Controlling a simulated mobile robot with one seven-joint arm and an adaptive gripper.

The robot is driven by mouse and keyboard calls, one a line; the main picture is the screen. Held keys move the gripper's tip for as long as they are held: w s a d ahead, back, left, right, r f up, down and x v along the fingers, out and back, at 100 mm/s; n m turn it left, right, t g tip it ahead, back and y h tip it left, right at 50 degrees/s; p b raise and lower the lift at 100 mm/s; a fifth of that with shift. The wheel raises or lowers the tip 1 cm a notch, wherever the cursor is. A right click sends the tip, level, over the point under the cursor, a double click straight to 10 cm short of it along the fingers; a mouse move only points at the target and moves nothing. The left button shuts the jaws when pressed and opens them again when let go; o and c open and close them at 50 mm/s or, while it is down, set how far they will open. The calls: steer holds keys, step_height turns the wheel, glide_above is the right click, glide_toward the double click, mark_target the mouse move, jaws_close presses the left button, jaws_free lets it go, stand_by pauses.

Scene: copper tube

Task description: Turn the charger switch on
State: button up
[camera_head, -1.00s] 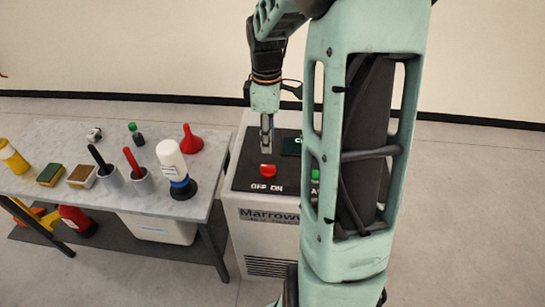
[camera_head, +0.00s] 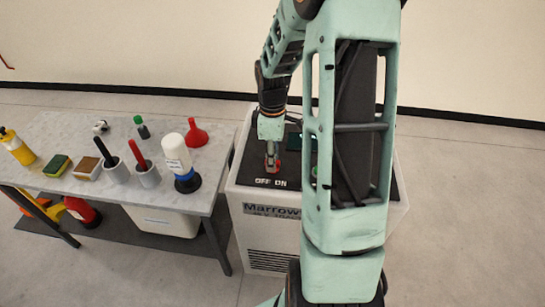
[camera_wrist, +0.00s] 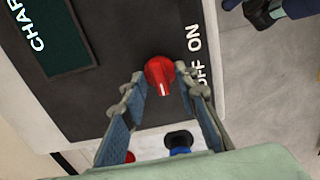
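The charger switch is a red knob (camera_wrist: 160,72) with a white mark, on the dark top panel (camera_wrist: 110,45) of a white charger cabinet (camera_head: 270,228). The mark points down in the wrist view, towards the OFF side of the OFF ON lettering. My gripper (camera_wrist: 157,82) points down over the knob with its fingers apart, and the knob shows between the fingertips. A gap shows beside the left finger; contact at the right finger is unclear. In the head view my gripper (camera_head: 272,166) largely covers the knob.
A grey table (camera_head: 60,203) left of the cabinet holds a white bottle with a dark base (camera_head: 175,150), a red funnel (camera_head: 196,135) and several other items. A dark green display (camera_wrist: 68,55) is on the panel. My arm hides the cabinet's right part.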

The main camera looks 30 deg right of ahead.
jaws_close()
steer(key=shift+m, duration=0.3)
steer(key=m+b, duration=0.2)
steer(key=m, duration=0.3)
steer(key=m+b, duration=0.1)
steer(key=m, duration=0.5)
steer(key=shift+m, duration=0.3)
stand_by(0.5)
steer(key=shift+o, duration=0.8)
jaws_free()
steer(key=shift+r, duration=0.15)
